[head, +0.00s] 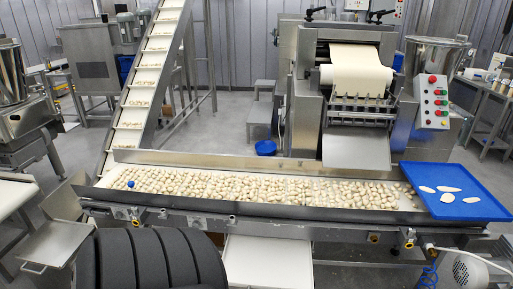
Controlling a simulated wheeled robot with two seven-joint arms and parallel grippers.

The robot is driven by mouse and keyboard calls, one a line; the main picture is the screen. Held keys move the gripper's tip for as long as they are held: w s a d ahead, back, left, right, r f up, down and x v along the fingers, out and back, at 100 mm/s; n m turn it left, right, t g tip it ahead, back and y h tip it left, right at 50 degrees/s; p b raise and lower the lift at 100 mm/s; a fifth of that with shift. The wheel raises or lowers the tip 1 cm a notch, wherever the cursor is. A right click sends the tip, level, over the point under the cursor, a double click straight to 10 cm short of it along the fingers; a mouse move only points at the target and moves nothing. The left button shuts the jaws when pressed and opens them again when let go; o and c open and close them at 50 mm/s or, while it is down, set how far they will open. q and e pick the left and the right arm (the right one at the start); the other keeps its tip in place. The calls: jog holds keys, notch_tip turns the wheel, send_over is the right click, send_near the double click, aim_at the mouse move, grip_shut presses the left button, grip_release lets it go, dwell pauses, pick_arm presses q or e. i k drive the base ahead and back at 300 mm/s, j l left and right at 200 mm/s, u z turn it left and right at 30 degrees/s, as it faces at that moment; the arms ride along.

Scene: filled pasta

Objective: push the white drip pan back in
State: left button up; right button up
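The white drip pan (267,262) juts out toward me from beneath the long conveyor trough (300,207), at the bottom centre of the head view. Its flat pale top shows, and its far end is hidden under the trough frame. The bottom edge of the picture cuts off its near part. Neither of my grippers is in view, so nothing is seen touching the pan.
Filled pasta (250,188) covers the trough. A blue tray (455,192) with several pale pieces sits at its right end. A motor with a blue coiled hose (429,275) stands low right. A metal tray (57,243) is at left. An inclined conveyor (143,85) rises behind.

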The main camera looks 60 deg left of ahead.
aim_at(249, 261)
jog(key=u, duration=1.8)
